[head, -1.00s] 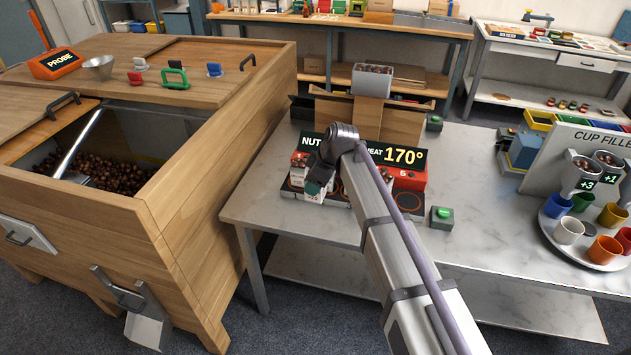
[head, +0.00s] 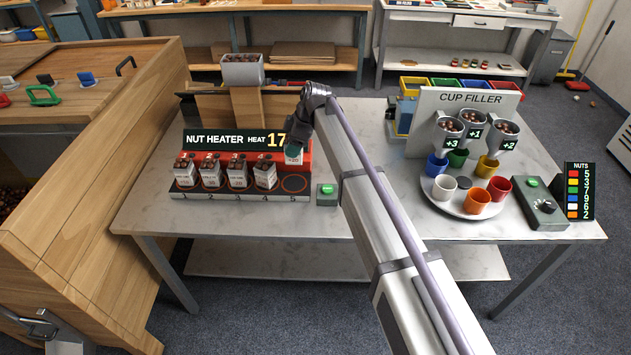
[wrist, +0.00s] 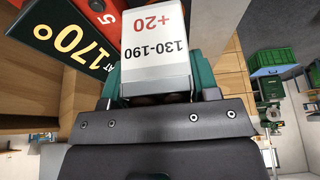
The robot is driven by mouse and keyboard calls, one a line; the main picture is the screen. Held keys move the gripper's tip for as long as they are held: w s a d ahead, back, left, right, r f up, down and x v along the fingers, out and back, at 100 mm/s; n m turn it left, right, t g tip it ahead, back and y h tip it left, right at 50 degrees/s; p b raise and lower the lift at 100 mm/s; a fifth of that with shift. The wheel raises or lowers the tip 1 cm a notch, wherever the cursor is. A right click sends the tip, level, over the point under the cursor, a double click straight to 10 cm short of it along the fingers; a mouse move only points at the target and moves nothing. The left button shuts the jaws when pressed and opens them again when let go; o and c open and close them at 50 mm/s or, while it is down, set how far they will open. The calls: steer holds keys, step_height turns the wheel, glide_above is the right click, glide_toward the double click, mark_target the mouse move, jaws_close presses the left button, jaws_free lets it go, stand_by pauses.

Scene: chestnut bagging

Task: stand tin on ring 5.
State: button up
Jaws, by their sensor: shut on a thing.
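The nut heater (head: 200,139) stands on the marble-topped bench, its sign partly hidden by my arm. Ring 5 (head: 294,184) is the bare dark ring at the right end of its row. My gripper (head: 293,156) is just above ring 5. In the wrist view my gripper (wrist: 155,88) is shut on a white tin (wrist: 155,48), its teal fingers on both sides. The tin's label reads "130-190" and "+20". In the head view the held tin is mostly hidden by the gripper; whether it touches the ring cannot be told.
Tins with nuts stand on the other rings, the nearest being the ring 4 tin (head: 265,178) just left. A green button box (head: 327,194) sits right of the heater. The cup filler (head: 470,98) and a round tray of cups (head: 448,205) are further right.

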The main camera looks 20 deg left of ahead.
mark_target(292, 161)
steer(key=f+b, duration=0.6)
steer(key=shift+s+a+f+b, duration=0.1)
steer(key=shift+a+f+b, duration=0.25)
steer(key=shift+a+f, duration=0.05)
step_height(292, 161, down, 4)
steer(key=b, duration=0.3)
steer(key=shift+r+b, duration=0.1)
steer(key=shift+b, duration=0.3)
steer(key=shift+d+r+p, duration=0.1)
steer(key=shift+r+p, duration=0.2)
steer(key=shift+c, duration=0.3)
steer(key=shift+f+b, duration=0.3)
steer(key=o, duration=1)
steer(key=shift+r, duration=0.1)
steer(key=shift+o, duration=0.2)
steer(key=p+v, duration=1.1)
steer(key=v, duration=0.1)
steer(key=shift+r+p, duration=0.2)
steer(key=shift+p, duration=0.15)
